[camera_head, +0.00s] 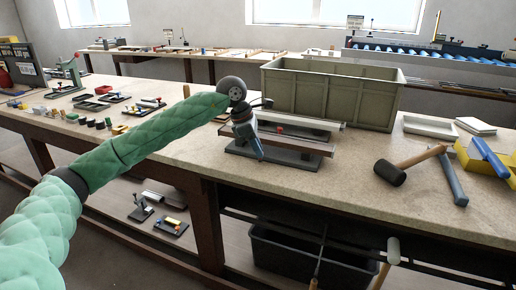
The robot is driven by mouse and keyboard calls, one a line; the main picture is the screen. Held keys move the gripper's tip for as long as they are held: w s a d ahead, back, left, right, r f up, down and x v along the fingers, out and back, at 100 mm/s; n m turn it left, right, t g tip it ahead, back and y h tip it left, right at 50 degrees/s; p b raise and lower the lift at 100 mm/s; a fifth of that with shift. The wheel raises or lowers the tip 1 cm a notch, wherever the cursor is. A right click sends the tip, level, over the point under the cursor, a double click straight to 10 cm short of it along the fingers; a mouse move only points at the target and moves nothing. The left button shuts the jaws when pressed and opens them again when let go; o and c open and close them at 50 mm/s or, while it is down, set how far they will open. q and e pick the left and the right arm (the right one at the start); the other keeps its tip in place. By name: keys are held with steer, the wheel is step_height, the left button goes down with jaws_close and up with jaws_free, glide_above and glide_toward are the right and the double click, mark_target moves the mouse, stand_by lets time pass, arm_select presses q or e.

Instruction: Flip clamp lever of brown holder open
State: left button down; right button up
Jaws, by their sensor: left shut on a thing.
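The holder (272,163) stands on the workbench near its front edge. It has a dark grey base and carries long brown-edged rails, with a small red part (280,129) on top. My left arm, in a green quilted sleeve, reaches in from the left. My left gripper (248,138) is at the holder's left end, pointing down, and is shut on a small part there, apparently the clamp lever. The gripper hides most of that lever, so its angle cannot be told. My right gripper is not in view.
A large olive crate (330,95) stands right behind the holder. A black-headed mallet (391,172) and a blue-grey bar (449,178) lie to the right. Small parts and trays (90,105) cover the bench's left. Bare bench lies between holder and mallet.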

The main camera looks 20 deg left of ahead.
arm_select(q)
steer(key=c, duration=1.3)
jaws_free()
steer(key=shift+a, duration=0.1)
steer(key=v, duration=0.7)
steer(key=shift+r, duration=0.35)
steer(key=shift+a, duration=0.15)
